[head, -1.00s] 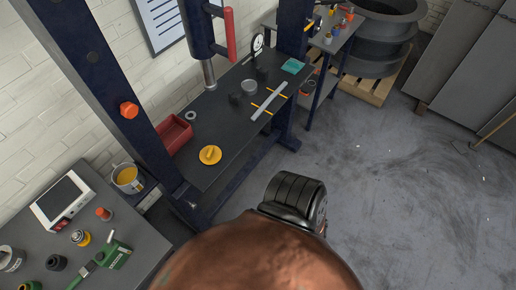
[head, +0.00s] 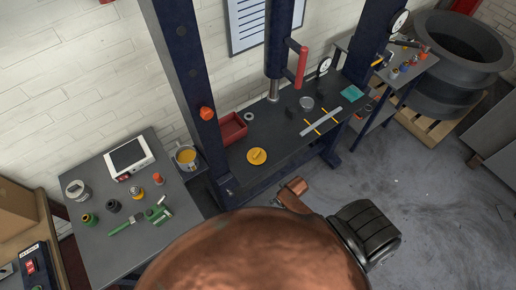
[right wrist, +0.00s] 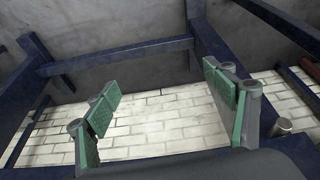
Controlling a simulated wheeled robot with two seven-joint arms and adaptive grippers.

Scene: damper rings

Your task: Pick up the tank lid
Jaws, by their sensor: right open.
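A yellow round lid with a raised grip on top (head: 257,157), which looks like the tank lid, lies flat on the dark press table (head: 285,140) near its front left corner in the head view. Nothing touches it. My right gripper (right wrist: 165,88) shows in the right wrist view with its green-padded fingers wide apart and nothing between them. A white brick wall and dark blue frame bars show beyond the fingers; the lid is not in that view. My left gripper is in neither view.
A red bin (head: 232,128) stands behind the lid. A grey bar on yellow strips (head: 321,123) lies to its right. A blue press post (head: 190,80) rises to the left. A can with yellow contents (head: 186,157) and a side table with several bottles (head: 95,190) stand further left.

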